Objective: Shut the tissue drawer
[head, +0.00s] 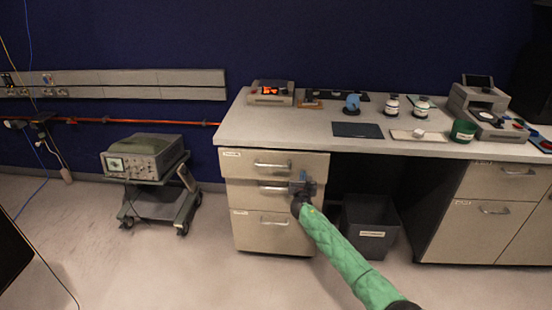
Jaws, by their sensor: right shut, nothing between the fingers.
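A pale drawer cabinet under the left part of the bench has a top drawer (240,163), a middle drawer (240,190) and a bottom drawer (245,232), each with a metal bar handle. The labels are too small to read, so I cannot tell which is the tissue drawer. The top drawer's front looks slightly forward of those below, but how far it stands out is unclear. My right gripper (303,182) is shut and empty in front of the cabinet's right side, covering the right part of the middle drawer. Contact is unclear. My left gripper is out of view.
The bench top (290,125) carries a small device (271,93), jars (392,106), a dark mat (357,130) and other items. A grey bin (370,225) stands under the bench, right of the cabinet. An instrument cart (160,203) stands at left. Floor before the cabinet is clear.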

